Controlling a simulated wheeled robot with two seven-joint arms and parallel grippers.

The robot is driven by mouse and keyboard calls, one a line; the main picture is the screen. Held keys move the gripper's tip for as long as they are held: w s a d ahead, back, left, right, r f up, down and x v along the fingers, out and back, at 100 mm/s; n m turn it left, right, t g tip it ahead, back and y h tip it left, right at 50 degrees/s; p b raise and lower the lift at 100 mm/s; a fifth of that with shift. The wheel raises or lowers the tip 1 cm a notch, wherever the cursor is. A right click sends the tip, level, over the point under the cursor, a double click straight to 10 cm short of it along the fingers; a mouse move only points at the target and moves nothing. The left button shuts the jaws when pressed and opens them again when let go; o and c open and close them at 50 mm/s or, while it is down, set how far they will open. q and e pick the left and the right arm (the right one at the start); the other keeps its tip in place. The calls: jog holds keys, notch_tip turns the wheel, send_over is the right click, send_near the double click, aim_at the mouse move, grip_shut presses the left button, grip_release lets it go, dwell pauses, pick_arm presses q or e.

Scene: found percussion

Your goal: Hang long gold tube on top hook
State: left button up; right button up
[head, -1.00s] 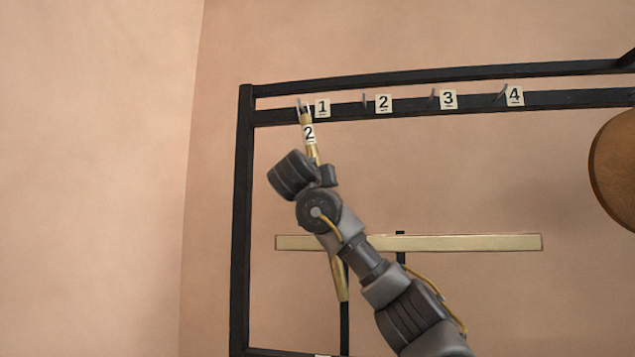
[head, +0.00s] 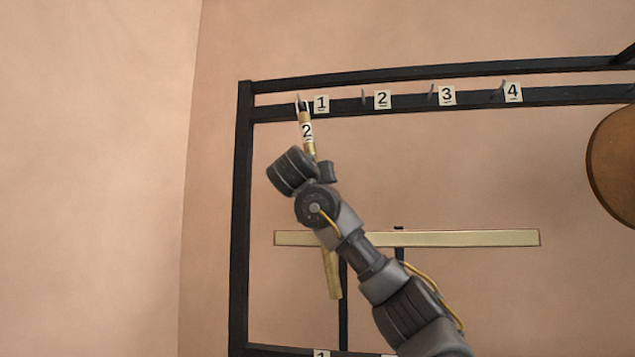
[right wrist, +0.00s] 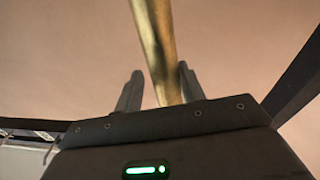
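The long gold tube (head: 306,118), tagged 2, is in the head view with its upper end at the top-rail hook (head: 299,103) beside label 1. It slants down behind my right arm, and its lower part (head: 332,275) shows below. How its top meets the hook is too small to tell. In the right wrist view the tube (right wrist: 155,40) runs between the fingers of my right gripper (right wrist: 157,78). The fingers are apart, with a clear gap on the left side; the tube lies close to the right finger. My left gripper is out of view.
The black frame (head: 241,200) has more hooks along its top rail, by labels 2 (head: 382,99), 3 (head: 447,95) and 4 (head: 513,92). A pale gold horizontal bar (head: 470,238) lies behind my arm. A brown rounded wooden object (head: 612,160) is at the right edge.

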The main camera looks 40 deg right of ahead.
jog(key=shift+o, duration=1.1)
jog(key=shift+a, duration=0.1)
jog(key=shift+f, duration=0.1)
